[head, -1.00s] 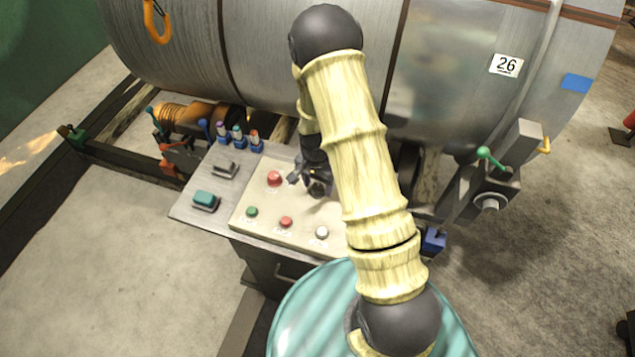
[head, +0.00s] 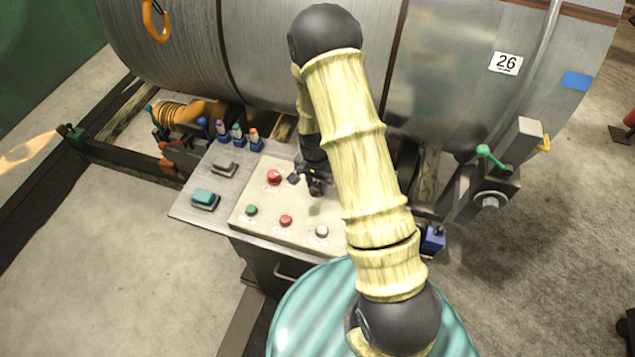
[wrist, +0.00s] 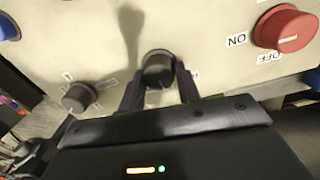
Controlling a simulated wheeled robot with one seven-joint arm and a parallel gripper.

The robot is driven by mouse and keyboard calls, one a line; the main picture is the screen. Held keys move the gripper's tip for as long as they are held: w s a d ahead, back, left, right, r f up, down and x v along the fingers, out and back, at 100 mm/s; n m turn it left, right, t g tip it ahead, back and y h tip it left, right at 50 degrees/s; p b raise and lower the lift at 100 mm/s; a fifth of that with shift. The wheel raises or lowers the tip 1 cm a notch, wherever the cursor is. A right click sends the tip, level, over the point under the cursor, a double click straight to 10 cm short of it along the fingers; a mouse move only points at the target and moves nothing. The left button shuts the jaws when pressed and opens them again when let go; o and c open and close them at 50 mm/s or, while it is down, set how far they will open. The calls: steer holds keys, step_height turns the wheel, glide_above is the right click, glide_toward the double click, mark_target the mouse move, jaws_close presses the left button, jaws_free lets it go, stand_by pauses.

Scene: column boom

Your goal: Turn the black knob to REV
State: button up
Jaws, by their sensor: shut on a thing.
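In the wrist view a round black knob (wrist: 158,70) stands on the cream panel (wrist: 205,30). My gripper (wrist: 160,88) has one dark finger on each side of it and is shut on it. A pointer line shows on the knob's face. The labels around it are mostly hidden by the fingers, so I cannot read REV or the knob's setting. In the head view my gripper (head: 315,182) is over the panel to the right of a red button, and my arm hides the panel's right part.
A smaller dark knob (wrist: 78,97) is at left in the wrist view. A red knob (wrist: 285,28) marked ON and OFF is at right. The head view shows green (head: 251,210), red (head: 286,221) and white (head: 322,231) buttons and a teal drum (head: 310,305) in front.

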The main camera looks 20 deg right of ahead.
mark_target(314, 185)
steer(key=n+b, duration=0.1)
steer(key=n, duration=0.3)
steer(key=shift+a+f+b, duration=0.1)
steer(key=shift+b, duration=0.25)
steer(key=shift+s+n+b, duration=0.1)
steer(key=shift+n+b, duration=0.45)
steer(key=shift+n, duration=1.75)
steer(key=o, duration=1)
steer(key=shift+c, duration=0.2)
steer(key=shift+r, duration=0.25)
steer(key=shift+r, duration=0.25)
step_height(314, 185, up, 17)
steer(key=b, duration=0.2)
steer(key=shift+a+f, duration=0.2)
steer(key=shift+a, duration=0.15)
